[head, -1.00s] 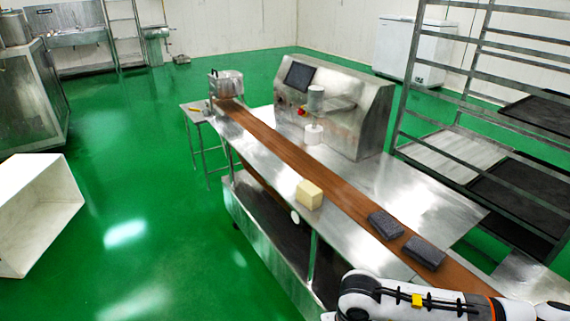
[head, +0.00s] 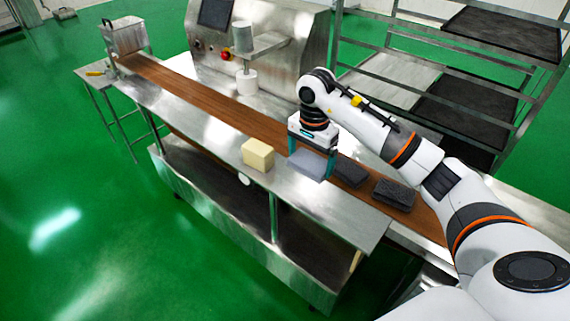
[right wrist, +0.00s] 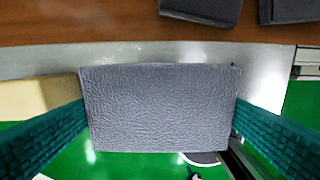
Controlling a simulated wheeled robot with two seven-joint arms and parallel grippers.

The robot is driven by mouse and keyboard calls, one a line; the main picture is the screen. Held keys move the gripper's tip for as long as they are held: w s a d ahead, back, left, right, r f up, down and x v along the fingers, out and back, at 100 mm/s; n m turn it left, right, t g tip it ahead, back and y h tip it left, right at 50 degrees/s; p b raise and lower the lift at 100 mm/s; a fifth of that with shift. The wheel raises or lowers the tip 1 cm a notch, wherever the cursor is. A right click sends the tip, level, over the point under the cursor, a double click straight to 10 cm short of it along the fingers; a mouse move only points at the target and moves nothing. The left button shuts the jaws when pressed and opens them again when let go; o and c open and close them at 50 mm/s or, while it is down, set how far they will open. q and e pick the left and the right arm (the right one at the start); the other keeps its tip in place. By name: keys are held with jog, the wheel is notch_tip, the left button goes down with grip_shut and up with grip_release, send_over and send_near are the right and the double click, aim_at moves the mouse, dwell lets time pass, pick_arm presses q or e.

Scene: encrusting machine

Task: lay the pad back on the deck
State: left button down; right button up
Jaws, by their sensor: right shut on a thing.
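A grey, leathery-textured pad (head: 307,163) is between the teal fingers of my right gripper (head: 312,162). In the right wrist view the pad (right wrist: 160,105) lies flat across the picture, with the fingers of the right gripper (right wrist: 160,110) against its left and right ends. The pad is over the front strip of the steel deck (head: 225,132), beside the brown belt. I cannot tell whether its underside touches the deck. My left gripper is out of view.
A pale yellow block (head: 257,154) stands on the deck just left of the pad. Two dark pads (head: 350,172) (head: 394,193) lie on the brown belt (head: 200,98) to the right. The steel machine (head: 260,35) stands behind. The green floor lies below the front edge.

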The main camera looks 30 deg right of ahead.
send_over(307, 191)
notch_tip(307, 191, down, 5)
jog(key=shift+f, duration=0.1)
notch_tip(307, 191, down, 3)
jog(key=shift+s+p, duration=0.1)
jog(key=shift+p, duration=0.3)
jog(key=shift+d+f, duration=0.1)
jog(key=shift+f, duration=0.25)
